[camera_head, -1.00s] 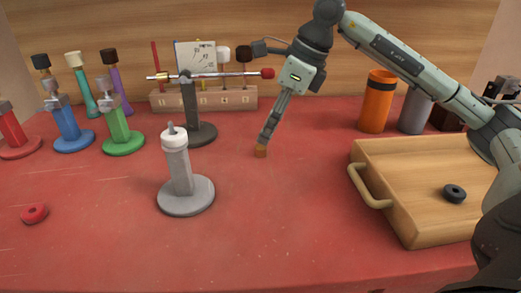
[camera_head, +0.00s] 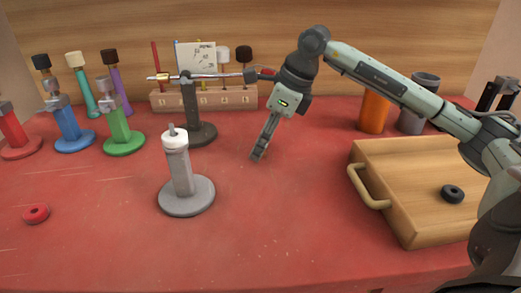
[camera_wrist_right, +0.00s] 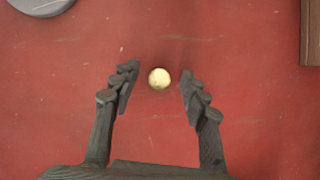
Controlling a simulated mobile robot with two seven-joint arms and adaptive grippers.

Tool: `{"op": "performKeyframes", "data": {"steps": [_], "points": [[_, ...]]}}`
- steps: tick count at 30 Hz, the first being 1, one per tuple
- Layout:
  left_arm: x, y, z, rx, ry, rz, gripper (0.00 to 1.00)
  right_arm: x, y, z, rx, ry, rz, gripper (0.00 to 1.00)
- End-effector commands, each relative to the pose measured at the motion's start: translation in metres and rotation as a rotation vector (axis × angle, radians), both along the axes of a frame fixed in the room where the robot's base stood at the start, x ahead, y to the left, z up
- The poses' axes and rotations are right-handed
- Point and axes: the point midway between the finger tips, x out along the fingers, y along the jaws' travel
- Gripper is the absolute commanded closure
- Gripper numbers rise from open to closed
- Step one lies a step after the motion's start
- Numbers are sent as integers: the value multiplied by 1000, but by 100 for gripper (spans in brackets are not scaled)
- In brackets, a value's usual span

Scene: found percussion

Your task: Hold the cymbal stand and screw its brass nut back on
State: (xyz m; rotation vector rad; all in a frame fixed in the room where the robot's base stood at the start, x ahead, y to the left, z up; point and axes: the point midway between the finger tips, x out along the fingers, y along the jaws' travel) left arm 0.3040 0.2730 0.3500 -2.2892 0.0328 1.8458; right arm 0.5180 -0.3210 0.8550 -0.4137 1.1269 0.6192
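The grey cymbal stand (camera_head: 183,176) stands upright left of centre on a round grey base. It has a white collar (camera_head: 175,141) and a bare stud on top. The brass nut (camera_wrist_right: 159,78) is a small round pale-gold piece over the red table in the right wrist view. My right gripper (camera_wrist_right: 156,87) is open, with one finger on each side of the nut and a gap at both sides. In the head view the right gripper (camera_head: 258,156) points down, right of the stand, and its fingers hide the nut. My left gripper is not in view.
A dark stand with a horizontal rod (camera_head: 215,76) is behind the cymbal stand. A wooden tray (camera_head: 395,170) holding a black ring (camera_head: 452,194) is at right. An orange cup (camera_head: 374,113) stands behind it. A red ring (camera_head: 36,213) lies at left. The front middle is clear.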

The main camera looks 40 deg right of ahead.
Motion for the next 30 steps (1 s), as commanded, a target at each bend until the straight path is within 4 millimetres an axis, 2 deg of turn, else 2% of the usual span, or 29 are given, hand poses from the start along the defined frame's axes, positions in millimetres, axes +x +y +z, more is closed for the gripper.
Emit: {"op": "performKeyframes", "data": {"steps": [1,9,20,23,28,30], "points": [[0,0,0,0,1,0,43,0,0,0,0,0,0,64],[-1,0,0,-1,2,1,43,0,0,0,0,0,0,97],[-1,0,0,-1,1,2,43,1,0,5,1,-2,0,98],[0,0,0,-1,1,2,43,1,0,14,1,-3,-1,98],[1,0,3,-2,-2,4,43,2,0,45,2,-7,0,98],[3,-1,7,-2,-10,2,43,6,19,54,7,-8,8,98]]}}
